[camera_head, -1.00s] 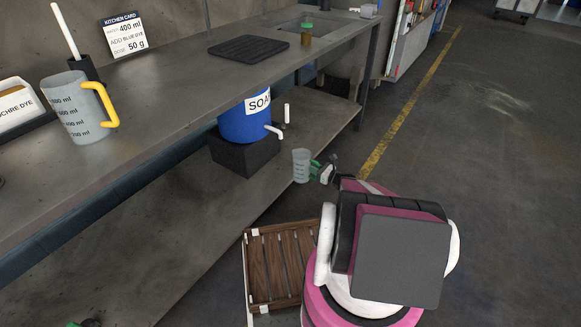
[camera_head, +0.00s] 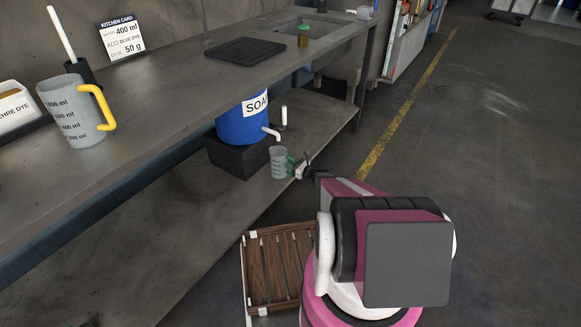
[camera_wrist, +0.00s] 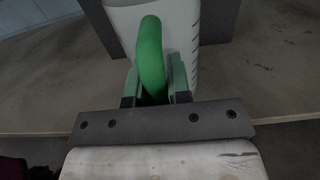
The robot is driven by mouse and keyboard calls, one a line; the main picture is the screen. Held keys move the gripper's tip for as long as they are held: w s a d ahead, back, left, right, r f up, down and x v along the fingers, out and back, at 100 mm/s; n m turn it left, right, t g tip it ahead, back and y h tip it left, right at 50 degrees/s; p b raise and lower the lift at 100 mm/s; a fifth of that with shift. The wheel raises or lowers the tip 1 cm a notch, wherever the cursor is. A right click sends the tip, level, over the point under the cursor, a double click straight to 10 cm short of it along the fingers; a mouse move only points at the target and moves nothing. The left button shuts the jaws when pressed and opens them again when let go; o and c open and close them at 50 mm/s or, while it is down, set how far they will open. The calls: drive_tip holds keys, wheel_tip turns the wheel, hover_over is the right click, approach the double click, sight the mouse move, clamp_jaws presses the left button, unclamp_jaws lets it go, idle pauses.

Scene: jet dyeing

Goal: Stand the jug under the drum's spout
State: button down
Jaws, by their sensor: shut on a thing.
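The small clear jug (camera_head: 278,163) with a green handle is at the lower shelf, just in front of the black block and below the drum's spout area. My gripper (camera_head: 293,168) is shut on its green handle, which also shows between the fingers (camera_wrist: 152,85) in the wrist view. The jug looks upright; I cannot tell whether its base touches the shelf. The blue drum (camera_head: 240,128) labelled "SOA…" stands on the black block (camera_head: 240,157). Its white spout (camera_head: 272,133) points right, above the jug; exact alignment is unclear.
The lower shelf (camera_head: 200,210) is bare left of the block. The bench top above holds a larger jug with a yellow handle (camera_head: 75,112), a kitchen card (camera_head: 122,37) and a black mat (camera_head: 246,47). A wooden slatted crate (camera_head: 280,265) stands on the floor beside my base.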

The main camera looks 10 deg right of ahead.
drive_tip(key=shift+f, duration=0.55)
drive_tip(key=c, duration=1.1)
unclamp_jaws()
